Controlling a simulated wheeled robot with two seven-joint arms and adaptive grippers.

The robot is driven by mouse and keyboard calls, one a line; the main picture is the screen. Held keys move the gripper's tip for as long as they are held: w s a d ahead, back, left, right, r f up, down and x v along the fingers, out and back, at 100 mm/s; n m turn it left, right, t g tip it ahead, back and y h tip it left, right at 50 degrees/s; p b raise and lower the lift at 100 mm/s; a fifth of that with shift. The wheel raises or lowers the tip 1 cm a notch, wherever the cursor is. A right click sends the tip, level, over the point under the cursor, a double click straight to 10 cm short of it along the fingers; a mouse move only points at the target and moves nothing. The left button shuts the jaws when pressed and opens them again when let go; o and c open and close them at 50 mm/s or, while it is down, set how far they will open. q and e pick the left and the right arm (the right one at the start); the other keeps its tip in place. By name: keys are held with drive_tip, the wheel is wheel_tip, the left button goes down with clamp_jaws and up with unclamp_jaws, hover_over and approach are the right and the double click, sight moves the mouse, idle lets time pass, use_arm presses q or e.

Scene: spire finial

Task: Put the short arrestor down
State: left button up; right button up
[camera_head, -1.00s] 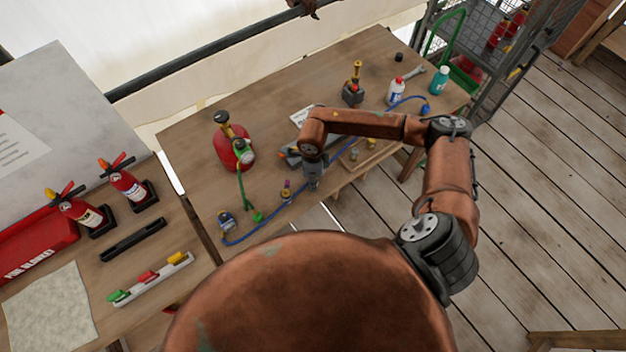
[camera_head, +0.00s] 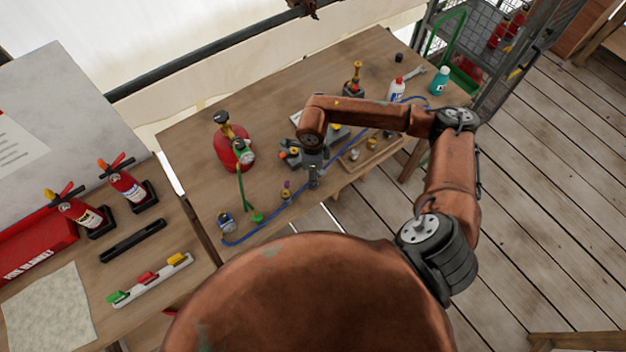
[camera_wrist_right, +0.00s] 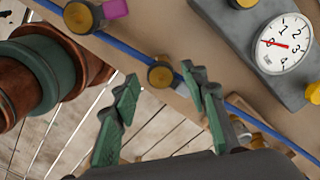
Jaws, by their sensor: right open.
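A small piece with a round brass-coloured top and a grey body, apparently the short arrestor (camera_wrist_right: 161,75), stands near the table's front edge. In the right wrist view it shows between the spread green-padded fingers of my right gripper (camera_wrist_right: 157,84), with gaps on both sides. In the head view the small grey piece (camera_head: 313,183) shows just below my right gripper (camera_head: 313,166), beside the blue line. The wrist hides part of that area. My left gripper is out of view.
A blue line (camera_head: 263,231) runs along the wooden table (camera_head: 190,130). A purple-and-brass piece (camera_head: 286,191) stands just left of the gripper. A grey block with a dial (camera_wrist_right: 284,44) and a wooden tray (camera_head: 370,158) are close by. A red tank (camera_head: 232,152) stands left.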

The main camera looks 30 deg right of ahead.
wheel_tip(320, 180, up, 7)
drive_tip(key=shift+r, duration=0.1)
idle(0.6)
